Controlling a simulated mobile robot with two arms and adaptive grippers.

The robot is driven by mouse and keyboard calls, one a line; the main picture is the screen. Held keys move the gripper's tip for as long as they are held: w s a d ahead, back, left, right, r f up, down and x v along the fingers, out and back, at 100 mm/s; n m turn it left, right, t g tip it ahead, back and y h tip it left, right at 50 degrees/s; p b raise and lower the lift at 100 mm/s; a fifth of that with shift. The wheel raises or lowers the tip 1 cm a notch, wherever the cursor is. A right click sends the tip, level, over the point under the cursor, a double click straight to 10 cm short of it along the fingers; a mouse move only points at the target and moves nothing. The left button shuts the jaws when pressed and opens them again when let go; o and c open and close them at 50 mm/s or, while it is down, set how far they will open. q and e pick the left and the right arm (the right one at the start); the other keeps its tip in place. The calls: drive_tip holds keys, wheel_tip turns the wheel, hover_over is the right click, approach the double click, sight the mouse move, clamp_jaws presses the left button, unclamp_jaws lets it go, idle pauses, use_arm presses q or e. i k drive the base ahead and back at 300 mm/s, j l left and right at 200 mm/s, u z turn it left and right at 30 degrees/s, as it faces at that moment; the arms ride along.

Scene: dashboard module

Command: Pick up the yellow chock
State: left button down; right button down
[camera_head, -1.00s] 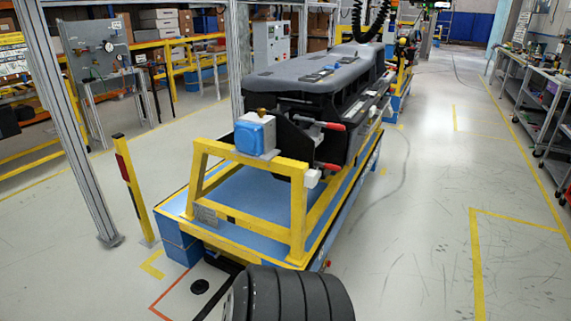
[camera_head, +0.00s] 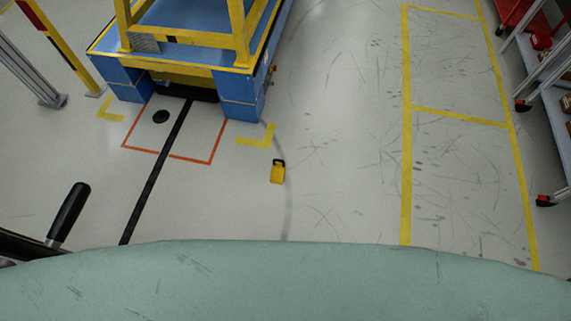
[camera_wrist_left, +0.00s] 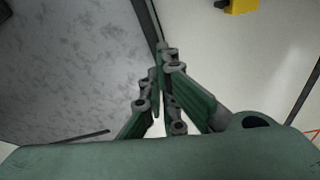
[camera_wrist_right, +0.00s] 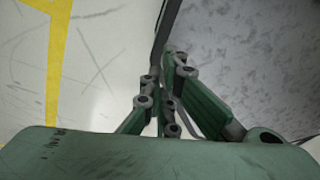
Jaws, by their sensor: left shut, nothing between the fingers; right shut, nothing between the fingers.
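The yellow chock (camera_head: 277,173) lies on the grey floor in the head view, in front of the blue cart's right corner. It is small, with a dark loop-shaped handle at its far end. Part of a yellow object with a dark piece, which looks like the chock (camera_wrist_left: 238,5), shows at the top edge of the left wrist view. My left gripper (camera_wrist_left: 165,48) is shut and empty, apart from it. My right gripper (camera_wrist_right: 165,52) is shut and empty; the chock is not in its view. Neither gripper shows in the head view.
The blue cart (camera_head: 185,62) with a yellow frame stands behind the chock, to the left. Shelving with red parts (camera_head: 530,40) stands at the right edge. The floor around the chock is clear.

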sight(277, 170)
drive_tip(key=u, duration=0.15)
drive_tip(key=i+j+z, duration=0.1)
drive_tip(key=i+z, duration=0.15)
drive_tip(key=i, duration=0.2)
drive_tip(key=i+j+z, duration=0.3)
drive_tip(key=i+l, duration=0.1)
